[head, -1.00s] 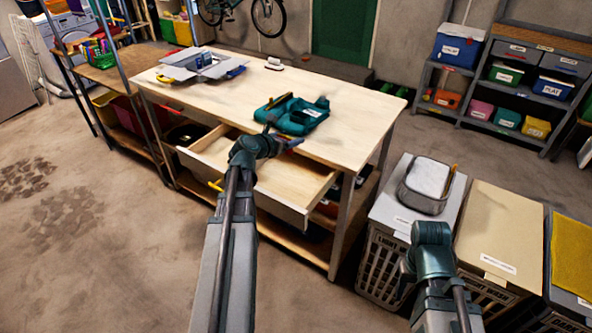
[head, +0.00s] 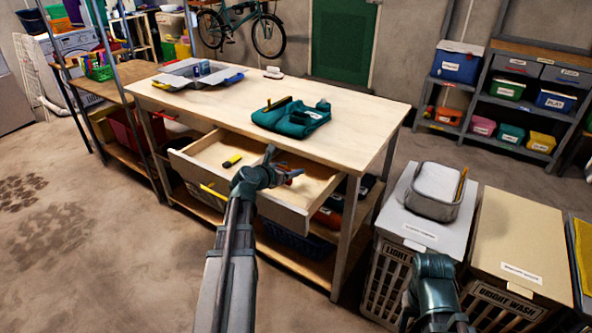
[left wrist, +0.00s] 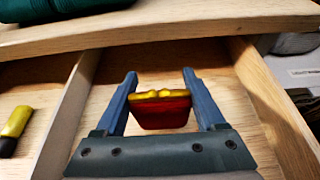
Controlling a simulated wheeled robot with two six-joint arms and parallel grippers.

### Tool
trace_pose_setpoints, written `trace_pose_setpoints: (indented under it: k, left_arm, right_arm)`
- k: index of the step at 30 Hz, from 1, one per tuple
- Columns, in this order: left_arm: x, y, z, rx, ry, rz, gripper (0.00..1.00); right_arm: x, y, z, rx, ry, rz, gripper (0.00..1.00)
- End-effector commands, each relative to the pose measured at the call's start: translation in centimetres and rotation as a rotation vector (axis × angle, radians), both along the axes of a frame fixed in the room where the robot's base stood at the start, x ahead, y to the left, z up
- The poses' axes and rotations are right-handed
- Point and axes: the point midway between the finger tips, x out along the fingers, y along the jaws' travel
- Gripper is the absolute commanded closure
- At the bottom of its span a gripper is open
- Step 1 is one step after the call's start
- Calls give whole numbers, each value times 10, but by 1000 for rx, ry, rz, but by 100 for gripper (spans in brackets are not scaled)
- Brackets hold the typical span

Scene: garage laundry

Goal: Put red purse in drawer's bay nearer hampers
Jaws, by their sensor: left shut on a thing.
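The red purse (left wrist: 162,110) with a yellow clasp is between the blue fingers of my left gripper (left wrist: 160,95) in the left wrist view. In the head view my left gripper (head: 287,174) is over the right part of the open drawer (head: 278,208), and the purse is hard to make out. A wooden divider (left wrist: 68,118) splits the drawer. The gripper and purse are over the bay right of it, on the hampers' side. Whether the purse touches the drawer floor is unclear. My right gripper (head: 412,300) is mostly hidden by its wrist, above the hampers.
A yellow and black object (head: 232,160) lies in the drawer's left bay. A teal bag-like case (head: 291,118) and a grey open box (head: 198,74) are on the workbench (head: 350,112). Hampers (head: 408,236) stand at the right, one bearing a grey basket (head: 435,192).

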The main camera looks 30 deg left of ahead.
Motion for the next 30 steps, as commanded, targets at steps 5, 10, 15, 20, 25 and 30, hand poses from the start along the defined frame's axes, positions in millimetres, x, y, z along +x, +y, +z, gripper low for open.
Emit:
trace_pose_setpoints:
  k: [5, 10, 15, 20, 25, 30]
  left_arm:
    - [26, -1, 0, 1, 0, -2, 84]
    - [38, -3, -14, 0, 0, 0, 84]
    - [37, -3, -12, 0, 0, 0, 84]
    - [37, -3, -13, 0, 0, 0, 84]
    - [37, -3, -15, 0, 0, 0, 17]
    - [37, -3, -15, 0, 0, 0, 0]
  right_arm:
    - [0, 0, 0, 0, 0, 0, 50]
    - [0, 0, -14, 0, 0, 0, 50]
    - [0, 0, -12, 0, 0, 0, 50]
    - [0, 0, -13, 0, 0, 0, 50]
    - [0, 0, -15, 0, 0, 0, 50]
    - [0, 0, -15, 0, 0, 0, 50]
